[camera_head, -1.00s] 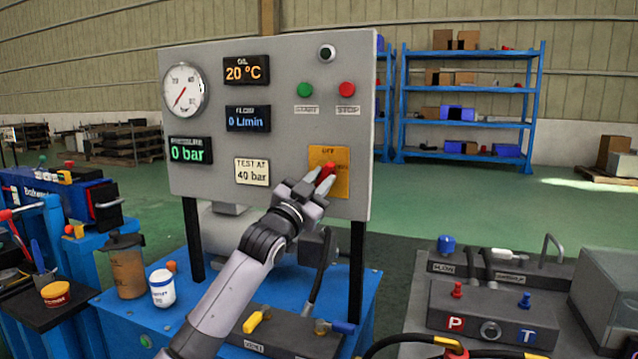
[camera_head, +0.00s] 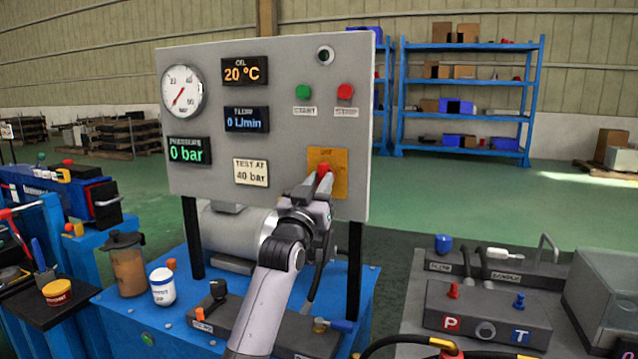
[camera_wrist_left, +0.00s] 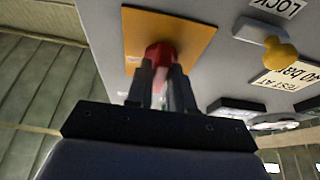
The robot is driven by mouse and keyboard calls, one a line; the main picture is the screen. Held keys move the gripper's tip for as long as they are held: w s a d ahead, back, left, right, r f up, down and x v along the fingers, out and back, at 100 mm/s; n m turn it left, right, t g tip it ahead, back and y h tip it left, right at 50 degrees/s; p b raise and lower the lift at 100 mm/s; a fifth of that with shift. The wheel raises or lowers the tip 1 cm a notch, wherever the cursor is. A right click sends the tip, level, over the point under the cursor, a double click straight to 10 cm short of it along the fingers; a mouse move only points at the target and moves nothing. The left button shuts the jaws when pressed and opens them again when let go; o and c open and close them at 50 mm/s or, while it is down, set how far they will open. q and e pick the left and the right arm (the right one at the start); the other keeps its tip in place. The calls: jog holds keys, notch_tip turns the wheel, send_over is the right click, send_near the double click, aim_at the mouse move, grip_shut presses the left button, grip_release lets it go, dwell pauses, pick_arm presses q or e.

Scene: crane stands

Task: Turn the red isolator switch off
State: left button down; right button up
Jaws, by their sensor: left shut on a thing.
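The red isolator switch (camera_head: 323,165) sits on a yellow-orange plate (camera_head: 341,180) at the lower right of the grey panel (camera_head: 215,60). My left gripper (camera_head: 321,178) is in front of the switch with its fingers shut on the red handle. The left wrist view shows the handle (camera_wrist_left: 158,53) between the two fingers (camera_wrist_left: 160,85), against the orange plate (camera_wrist_left: 190,35). In the head view the handle points about upright, toward the plate's top label; the gripper hides its lower part and most of the other plate lettering. My right gripper is in neither view.
A green button (camera_head: 303,92) and a red button (camera_head: 345,92) are higher on the panel. Displays and a gauge (camera_head: 182,92) fill its left side. A white jar (camera_head: 162,287) and a brown jug (camera_head: 127,265) stand on the blue bench below, beside valve blocks.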

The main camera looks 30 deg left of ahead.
pick_arm(q)
jog(key=c, duration=1.1)
grip_release()
jog(key=shift+v, duration=3.6)
